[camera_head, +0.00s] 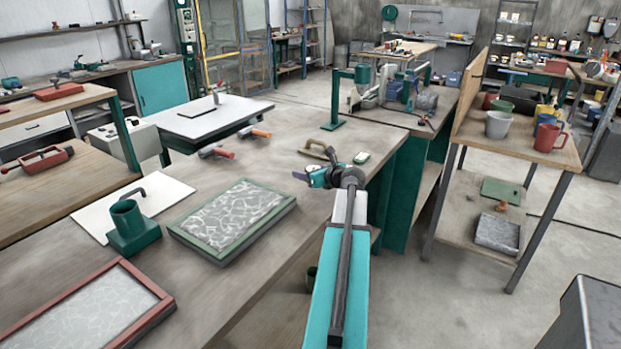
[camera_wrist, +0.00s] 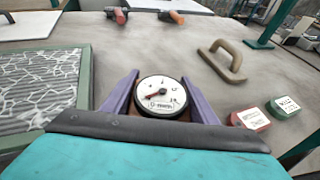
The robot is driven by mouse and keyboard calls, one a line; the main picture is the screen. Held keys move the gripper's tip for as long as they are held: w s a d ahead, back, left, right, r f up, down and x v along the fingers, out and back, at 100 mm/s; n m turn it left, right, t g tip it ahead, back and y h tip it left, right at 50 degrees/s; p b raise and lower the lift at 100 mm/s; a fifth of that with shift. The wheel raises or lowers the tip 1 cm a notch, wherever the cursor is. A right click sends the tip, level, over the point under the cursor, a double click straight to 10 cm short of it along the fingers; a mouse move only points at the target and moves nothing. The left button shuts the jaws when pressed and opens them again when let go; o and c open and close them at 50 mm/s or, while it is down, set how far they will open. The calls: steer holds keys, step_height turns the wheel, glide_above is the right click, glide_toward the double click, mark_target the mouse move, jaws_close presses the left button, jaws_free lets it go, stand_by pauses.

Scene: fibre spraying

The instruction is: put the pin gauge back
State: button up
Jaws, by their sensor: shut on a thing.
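The pin gauge (camera_wrist: 160,95), a round white dial with a dark rim and a red needle, sits between the two purple fingers of my gripper (camera_wrist: 160,88) in the wrist view. The gripper is shut on it. The dial faces the wrist camera, and the gauge's lower part is hidden. In the head view my gripper (camera_head: 310,177) is over the right edge of the long workbench (camera_head: 215,180); the gauge cannot be made out there.
A green-framed tray (camera_head: 235,220) with a fibre pattern lies left of my gripper. A green cup-shaped holder (camera_head: 128,225) stands farther left. A brown handled float (camera_wrist: 222,62), a red box (camera_wrist: 250,119) and a green box (camera_wrist: 283,108) are to the right. Bare bench lies between.

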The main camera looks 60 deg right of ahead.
steer(key=shift+w+d+f, duration=0.1)
steer(key=shift+d, duration=1)
steer(key=shift+f, duration=1.75)
steer(key=shift+f, duration=0.1)
steer(key=o, duration=1.3)
steer(key=v, duration=1.1)
steer(key=shift+a+b, duration=0.1)
steer(key=shift+b, duration=0.2)
steer(key=shift+s+a+r, duration=0.15)
steer(key=shift+s+r, duration=0.05)
steer(key=shift+s, duration=0.3)
